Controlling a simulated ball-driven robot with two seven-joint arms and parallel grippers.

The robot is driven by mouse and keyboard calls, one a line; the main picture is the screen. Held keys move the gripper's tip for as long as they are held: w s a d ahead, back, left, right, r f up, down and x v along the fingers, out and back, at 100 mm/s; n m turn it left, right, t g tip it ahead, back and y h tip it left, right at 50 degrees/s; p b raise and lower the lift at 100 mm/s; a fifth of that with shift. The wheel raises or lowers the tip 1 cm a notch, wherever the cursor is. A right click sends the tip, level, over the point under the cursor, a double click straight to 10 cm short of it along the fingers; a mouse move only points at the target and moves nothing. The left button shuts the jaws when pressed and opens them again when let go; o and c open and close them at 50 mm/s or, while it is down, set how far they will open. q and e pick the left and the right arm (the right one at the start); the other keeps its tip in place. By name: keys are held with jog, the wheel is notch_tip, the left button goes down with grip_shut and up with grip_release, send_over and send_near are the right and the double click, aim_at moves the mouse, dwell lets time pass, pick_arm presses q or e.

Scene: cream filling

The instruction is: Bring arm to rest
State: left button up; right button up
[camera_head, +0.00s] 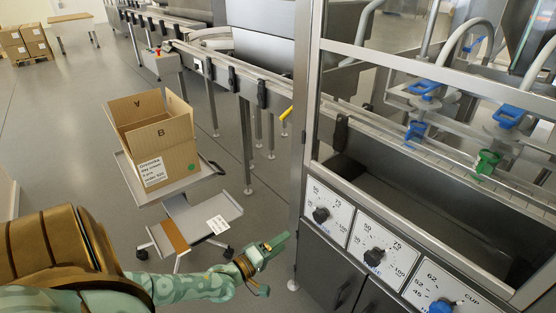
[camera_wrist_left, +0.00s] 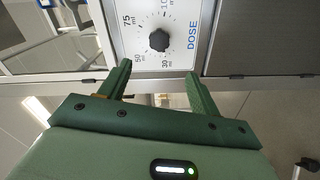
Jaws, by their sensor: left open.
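My left gripper (camera_head: 268,253) is open and empty, in front of the filling machine's left lower corner. In the left wrist view its two green fingers (camera_wrist_left: 160,82) are apart, with nothing between them. A black dose knob (camera_wrist_left: 159,40) on a white dial plate lies beyond the fingertips, apart from them. A blue knob (camera_head: 440,307) is on the cup dial at the bottom. My right gripper is not in view.
An open cardboard box (camera_head: 180,150) stands on a grey cart (camera_head: 190,184) left of the machine. The machine's metal post (camera_head: 302,130) rises right of my gripper. A conveyor (camera_head: 235,78) runs to the back. Grey floor (camera_head: 60,125) is open at left.

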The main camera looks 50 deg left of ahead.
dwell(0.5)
pick_arm(q)
jog(key=s+f+m+g+y+p, duration=0.2)
jog(key=s+f+m+g, duration=0.9)
jog(key=s+f+m, duration=0.8)
jog(key=s+d+f+g, duration=0.2)
jog(key=s+d, duration=0.2)
jog(key=s, duration=0.5)
jog(key=s+d+f+g+p, duration=0.1)
jog(key=s+d, duration=0.4)
jog(key=s, duration=0.5)
jog(key=s+d+f+n+g+p, duration=0.1)
jog(key=s+d+f+g, duration=0.3)
jog(key=s, duration=0.5)
jog(key=shift+s+d+f+h, duration=0.4)
jog(key=shift+d+f, duration=0.2)
jog(key=shift+d, duration=0.1)
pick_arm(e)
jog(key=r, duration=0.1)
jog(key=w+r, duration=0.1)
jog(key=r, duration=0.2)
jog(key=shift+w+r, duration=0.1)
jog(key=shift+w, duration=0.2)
pick_arm(q)
jog(key=shift+w, duration=0.1)
